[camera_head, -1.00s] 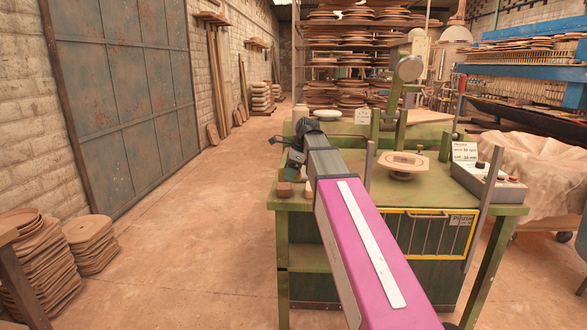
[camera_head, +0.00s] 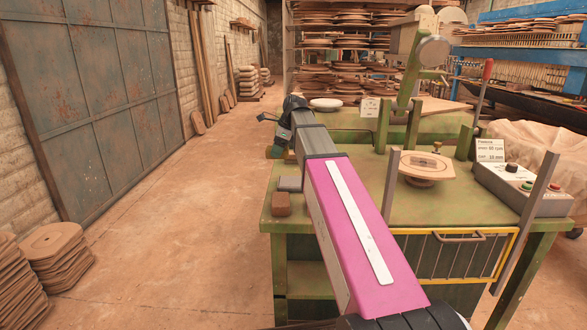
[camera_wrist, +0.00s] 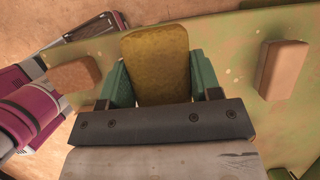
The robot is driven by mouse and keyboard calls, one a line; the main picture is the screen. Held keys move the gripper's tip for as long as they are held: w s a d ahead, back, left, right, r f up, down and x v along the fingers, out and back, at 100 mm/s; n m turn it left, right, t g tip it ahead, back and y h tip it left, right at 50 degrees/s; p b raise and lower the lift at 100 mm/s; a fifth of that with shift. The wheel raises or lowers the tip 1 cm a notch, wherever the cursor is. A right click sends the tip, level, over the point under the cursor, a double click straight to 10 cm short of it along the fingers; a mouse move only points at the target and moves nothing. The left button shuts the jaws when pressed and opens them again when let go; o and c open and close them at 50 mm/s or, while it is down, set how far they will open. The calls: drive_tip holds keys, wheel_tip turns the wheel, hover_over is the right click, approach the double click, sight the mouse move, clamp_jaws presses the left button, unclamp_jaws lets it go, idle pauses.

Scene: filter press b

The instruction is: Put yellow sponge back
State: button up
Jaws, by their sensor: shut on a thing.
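The yellow sponge (camera_wrist: 155,62) stands between the two green fingers of my gripper (camera_wrist: 157,78) in the wrist view. The fingers press on its left and right sides, and its far end sticks out past them. In the head view my gripper (camera_head: 276,143) is at the left edge of the green bench (camera_head: 330,215), beyond a brown block (camera_head: 281,204). The sponge cannot be made out there. In the wrist view the green bench top (camera_wrist: 232,60) lies below the sponge; I cannot tell whether they touch.
Brown blocks show left (camera_wrist: 75,75) and right (camera_wrist: 276,70) of the sponge in the wrist view. A grey block (camera_head: 290,184) lies near the bench's left edge.

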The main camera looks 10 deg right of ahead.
hover_over(291, 173)
drive_tip(key=d, duration=0.2)
drive_tip(key=f, duration=0.6)
drive_tip(key=shift+s+a+f, duration=0.1)
drive_tip(key=shift+s+a, duration=0.05)
drive_tip(key=shift+a, duration=0.1)
drive_tip(key=shift+f, duration=1.95)
drive_tip(key=shift+f, duration=0.15)
drive_tip(key=o, duration=0.9)
drive_tip(key=v, duration=1.2)
drive_tip(key=shift+s+a, duration=0.1)
